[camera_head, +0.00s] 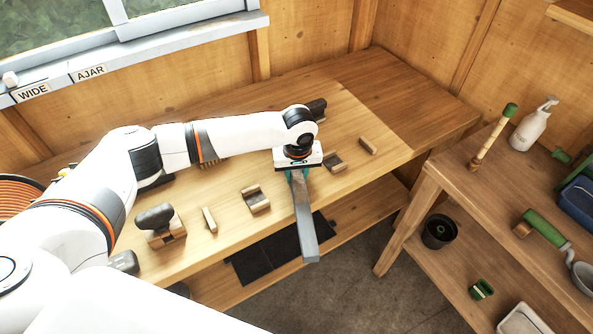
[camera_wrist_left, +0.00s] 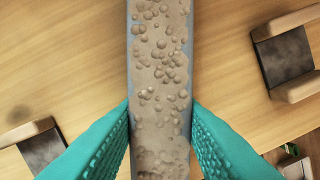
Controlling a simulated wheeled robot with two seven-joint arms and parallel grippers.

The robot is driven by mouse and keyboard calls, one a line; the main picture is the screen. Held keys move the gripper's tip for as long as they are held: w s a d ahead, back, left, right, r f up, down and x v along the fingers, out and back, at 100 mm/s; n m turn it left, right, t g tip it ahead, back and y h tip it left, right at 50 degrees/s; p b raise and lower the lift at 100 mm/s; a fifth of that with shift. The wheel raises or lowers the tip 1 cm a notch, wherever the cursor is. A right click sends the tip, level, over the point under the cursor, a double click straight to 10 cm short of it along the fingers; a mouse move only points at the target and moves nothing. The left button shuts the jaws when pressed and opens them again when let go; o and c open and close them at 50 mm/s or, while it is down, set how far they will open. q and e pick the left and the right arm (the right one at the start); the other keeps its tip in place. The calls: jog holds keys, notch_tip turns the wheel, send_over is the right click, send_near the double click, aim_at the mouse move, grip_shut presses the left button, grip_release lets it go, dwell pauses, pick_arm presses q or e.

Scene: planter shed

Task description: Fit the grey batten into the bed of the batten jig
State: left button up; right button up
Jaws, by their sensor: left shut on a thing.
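The grey batten (camera_head: 305,222) is a long bar, held above the bench and pointing out past its front edge. In the left wrist view the batten (camera_wrist_left: 160,80) has grey edges and a beige, bumpy upper face. My left gripper (camera_head: 299,172) is shut on it, with teal fingers (camera_wrist_left: 160,130) on both sides. The batten jig shows as two notched wooden cradles with dark beds, a left one (camera_head: 256,199) and a right one (camera_head: 335,162), with the batten crossing between them. The cradles also show in the left wrist view, left (camera_wrist_left: 38,143) and right (camera_wrist_left: 287,55).
Small wooden blocks stand outside the cradles, left (camera_head: 210,220) and right (camera_head: 367,145). A dark-topped wooden block (camera_head: 160,225) stands at the bench's left. The right rear of the bench (camera_head: 400,85) is clear. A side shelf with a spray bottle (camera_head: 533,125) stands at right.

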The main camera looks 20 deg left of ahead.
aim_at(298, 178)
pick_arm(q)
jog(key=shift+f, duration=0.1)
jog(key=o, duration=1)
jog(key=shift+c, duration=0.2)
jog(key=shift+o, duration=0.8)
pick_arm(e)
jog(key=shift+s+d, duration=0.2)
jog(key=shift+d, duration=0.2)
pick_arm(q)
notch_tip(298, 178, up, 12)
jog(key=s+d+b, duration=0.1)
jog(key=shift+s+r, duration=0.25)
jog(key=shift+s, duration=0.05)
pick_arm(e)
jog(key=shift+w+f, duration=0.15)
jog(key=shift+f, duration=0.45)
jog(key=shift+a, duration=0.1)
